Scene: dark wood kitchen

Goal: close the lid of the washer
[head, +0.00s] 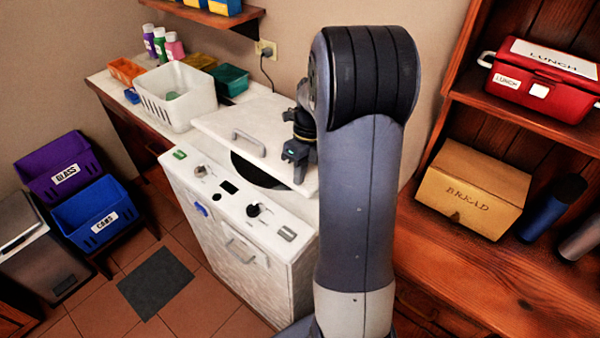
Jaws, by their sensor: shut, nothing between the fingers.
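The white washer (226,262) stands in the middle of the head view, with knobs and a small dark display on its top panel. Its white lid (215,124), with a grey handle, is partly raised; a dark opening (258,172) shows in the gap beneath it. My gripper (293,170) is shut and empty at the lid's right side. It looks close to or against the lid, but I cannot tell whether they touch. My arm hides the washer's far right part.
A white basket (176,97) stands on the counter behind the washer, with small bins and bottles around it. Purple (60,168) and blue (95,215) bins are at left. A wooden shelf with a red lunch box (543,80) and bread box (470,188) is at right.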

